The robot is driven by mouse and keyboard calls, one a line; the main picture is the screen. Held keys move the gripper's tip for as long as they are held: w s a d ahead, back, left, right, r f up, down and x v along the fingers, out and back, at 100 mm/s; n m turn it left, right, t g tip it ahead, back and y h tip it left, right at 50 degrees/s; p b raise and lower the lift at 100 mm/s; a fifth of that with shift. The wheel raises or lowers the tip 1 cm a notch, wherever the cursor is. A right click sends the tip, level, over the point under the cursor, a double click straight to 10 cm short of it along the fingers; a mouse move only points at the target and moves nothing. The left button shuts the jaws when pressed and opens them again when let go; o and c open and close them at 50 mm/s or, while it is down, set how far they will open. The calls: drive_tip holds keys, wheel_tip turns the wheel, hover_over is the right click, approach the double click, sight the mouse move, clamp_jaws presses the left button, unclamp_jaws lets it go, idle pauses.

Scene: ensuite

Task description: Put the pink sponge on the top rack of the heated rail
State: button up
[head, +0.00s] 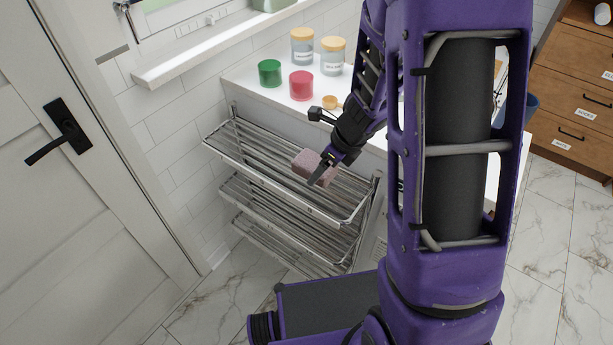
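The pink sponge (307,165) is at the top rack (262,160) of the heated rail, near the middle of its length. My gripper (318,170) is right at the sponge, with a dark finger in front of its right side. The sponge looks to be between or against the fingers, but I cannot tell whether they grip it. I also cannot tell whether the sponge rests on the bars or is just above them. The heated rail is chrome, with two lower racks (285,215) below the top one.
A white counter (262,87) behind the rail holds a green cup (270,73), a red cup (301,85) and two wooden-lidded jars (332,56). A white door (75,200) with a black handle stands at left. Marble floor (550,260) is open at right.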

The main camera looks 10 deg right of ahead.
sight(317, 192)
wheel_tip(317, 192, down, 7)
drive_tip(key=b, duration=0.3)
drive_tip(key=shift+r, duration=0.1)
drive_tip(key=shift+f, duration=0.25)
drive_tip(key=o, duration=1.4)
drive_tip(key=shift+r, duration=0.1)
drive_tip(key=shift+o, duration=0.2)
drive_tip(key=p+v, duration=0.4)
drive_tip(key=v, duration=0.8)
drive_tip(key=shift+r+p, duration=0.15)
drive_tip(key=shift+p, duration=0.2)
